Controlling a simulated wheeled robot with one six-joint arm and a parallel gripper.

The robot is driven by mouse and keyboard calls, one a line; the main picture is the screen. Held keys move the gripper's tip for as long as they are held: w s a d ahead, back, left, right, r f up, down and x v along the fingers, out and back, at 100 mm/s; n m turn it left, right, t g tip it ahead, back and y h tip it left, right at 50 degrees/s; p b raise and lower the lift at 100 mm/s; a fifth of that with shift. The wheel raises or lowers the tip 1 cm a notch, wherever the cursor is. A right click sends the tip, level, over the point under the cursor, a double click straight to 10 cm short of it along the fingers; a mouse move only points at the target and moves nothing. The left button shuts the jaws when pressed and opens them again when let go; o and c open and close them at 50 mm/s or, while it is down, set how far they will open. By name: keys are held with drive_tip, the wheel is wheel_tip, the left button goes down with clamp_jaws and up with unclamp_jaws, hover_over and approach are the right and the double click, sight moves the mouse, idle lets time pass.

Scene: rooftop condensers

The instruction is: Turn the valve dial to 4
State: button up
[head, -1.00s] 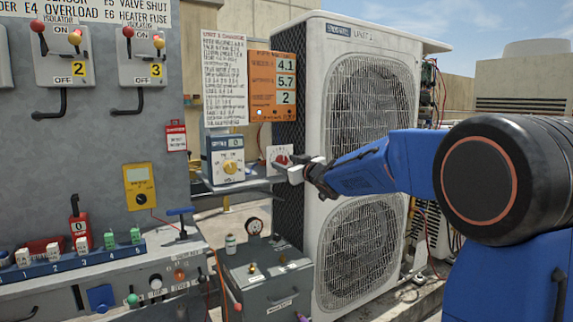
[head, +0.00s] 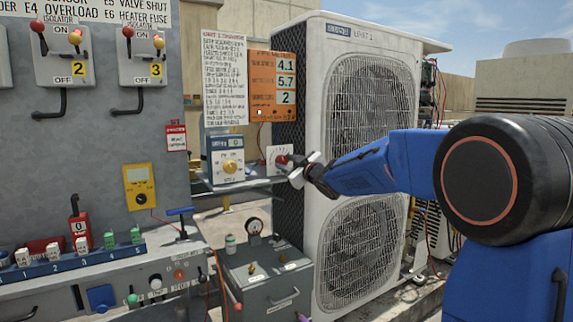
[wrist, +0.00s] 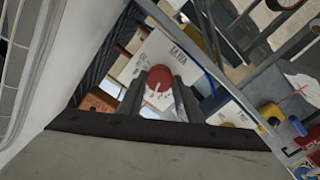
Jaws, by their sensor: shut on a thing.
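The valve dial is a red round knob (head: 282,160) on a white plate (head: 273,153) beside the tall condenser. In the wrist view the red knob (wrist: 159,78) sits between my two fingers, in front of the white plate (wrist: 150,54) with black lettering and marks. My gripper (head: 291,168) is at the plate and shut on the knob; it also shows in the wrist view (wrist: 160,92). The fingers and hand partly hide the knob and scale in the head view. I cannot read which number the knob points to.
The condenser unit (head: 365,35) stands just right of the plate. A box with a yellow knob (head: 231,168) is on the shelf to the left. An orange readout panel (head: 262,95) hangs above. A grey case (head: 270,290) stands below.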

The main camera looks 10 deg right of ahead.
idle(0.3)
drive_tip(key=o, duration=1)
drive_tip(key=shift+o, duration=0.2)
drive_tip(key=v, duration=1.7)
drive_tip(key=shift+s, duration=0.2)
